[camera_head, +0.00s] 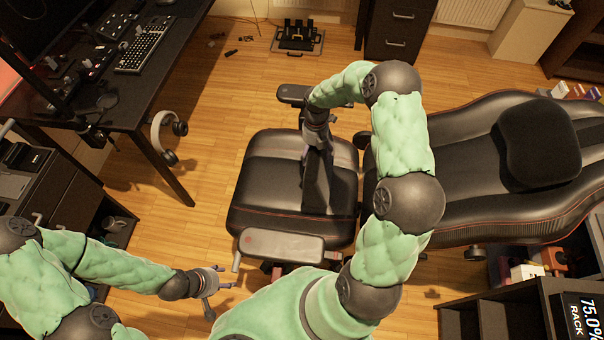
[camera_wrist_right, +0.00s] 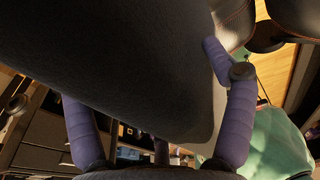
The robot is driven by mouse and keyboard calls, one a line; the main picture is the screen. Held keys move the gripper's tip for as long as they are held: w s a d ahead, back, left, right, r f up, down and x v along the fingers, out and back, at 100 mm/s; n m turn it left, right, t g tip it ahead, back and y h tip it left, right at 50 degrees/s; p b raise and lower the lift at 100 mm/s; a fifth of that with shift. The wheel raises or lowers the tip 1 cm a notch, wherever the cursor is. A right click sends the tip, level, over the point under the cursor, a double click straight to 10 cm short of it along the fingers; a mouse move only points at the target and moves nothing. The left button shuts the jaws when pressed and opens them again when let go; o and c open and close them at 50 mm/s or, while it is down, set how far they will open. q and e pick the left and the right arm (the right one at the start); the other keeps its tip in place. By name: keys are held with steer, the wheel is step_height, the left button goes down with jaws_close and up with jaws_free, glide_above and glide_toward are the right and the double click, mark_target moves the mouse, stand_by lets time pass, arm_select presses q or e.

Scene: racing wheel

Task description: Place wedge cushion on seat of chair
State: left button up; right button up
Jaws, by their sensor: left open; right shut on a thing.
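The wedge cushion is a dark grey fabric block and fills much of the right wrist view (camera_wrist_right: 120,60). My right gripper (camera_wrist_right: 148,88) has its purple fingers on either side of it and is shut on it. In the head view, my right gripper (camera_head: 318,140) is over the chair seat (camera_head: 262,190), and the cushion (camera_head: 321,185) shows as a narrow dark shape below it. I cannot tell whether the cushion touches the seat. The black chair has its backrest (camera_head: 455,135) to the right. My left gripper (camera_head: 213,284) is open and empty, left of the chair.
A dark pillow (camera_head: 540,140) lies on the backrest. Armrests (camera_head: 282,246) flank the seat. A desk with a keyboard (camera_head: 143,45) and hanging headphones (camera_head: 167,135) is at upper left. Pedals (camera_head: 298,36) lie on the floor beyond. A dark shelf unit (camera_head: 490,315) stands at lower right.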

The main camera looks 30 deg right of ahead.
step_height(320, 180, down, 9)
steer(key=b, duration=0.3)
steer(key=shift+r, duration=0.25)
steer(key=o, duration=1.5)
steer(key=r+p, duration=0.1)
steer(key=r, duration=0.3)
steer(key=r+p, duration=0.2)
steer(key=r, duration=0.2)
steer(key=w+r+p, duration=0.1)
steer(key=r, duration=0.3)
steer(key=shift+d, duration=0.4)
steer(key=shift+f, duration=0.1)
